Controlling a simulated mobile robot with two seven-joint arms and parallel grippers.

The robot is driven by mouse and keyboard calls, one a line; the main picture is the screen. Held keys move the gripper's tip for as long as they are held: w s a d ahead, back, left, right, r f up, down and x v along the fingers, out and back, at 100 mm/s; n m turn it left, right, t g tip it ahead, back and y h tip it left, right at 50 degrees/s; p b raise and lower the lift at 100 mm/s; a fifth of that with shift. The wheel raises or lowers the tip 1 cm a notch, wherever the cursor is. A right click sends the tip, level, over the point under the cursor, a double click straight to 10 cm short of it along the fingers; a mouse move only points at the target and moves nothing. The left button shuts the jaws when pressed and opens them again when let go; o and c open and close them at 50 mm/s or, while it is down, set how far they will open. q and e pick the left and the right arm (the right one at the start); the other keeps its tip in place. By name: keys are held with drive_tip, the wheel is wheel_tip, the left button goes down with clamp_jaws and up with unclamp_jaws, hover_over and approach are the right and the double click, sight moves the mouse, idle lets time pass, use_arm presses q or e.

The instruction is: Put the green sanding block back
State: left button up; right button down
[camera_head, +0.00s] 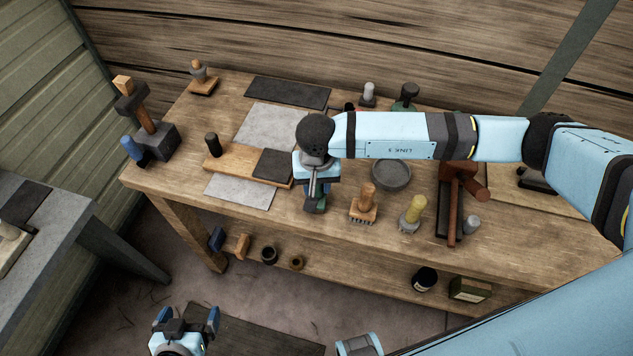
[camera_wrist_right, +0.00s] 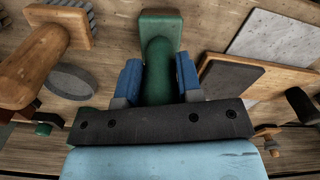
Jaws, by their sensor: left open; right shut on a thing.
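The green sanding block (camera_head: 315,204) is held in my right gripper (camera_head: 316,188), near the front edge of the wooden workbench (camera_head: 330,215). The right wrist view shows its rounded green handle (camera_wrist_right: 158,75) between the two blue fingers of my right gripper (camera_wrist_right: 158,80), with its flat green base beyond them. I cannot tell whether the block touches the bench. My right wrist hides part of it in the head view. My left gripper (camera_head: 187,320) is open and empty, low in front of the bench.
A wooden board (camera_head: 235,163) with a dark pad lies left of the block. A wooden brush (camera_head: 364,205), a yellow-handled brush (camera_head: 412,214) and a round grey dish (camera_head: 391,175) stand to the right. A dark green-black handled tool (camera_head: 407,95) stands behind.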

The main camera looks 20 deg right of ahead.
drive_tip(key=shift+f+b, duration=0.55)
drive_tip(key=shift+b, duration=0.05)
idle(0.3)
drive_tip(key=c, duration=0.7)
unclamp_jaws()
drive_tip(key=shift+r, duration=0.1)
wheel_tip(320, 180, up, 14)
drive_tip(key=shift+f+b, duration=0.15)
drive_tip(key=shift+b, duration=0.85)
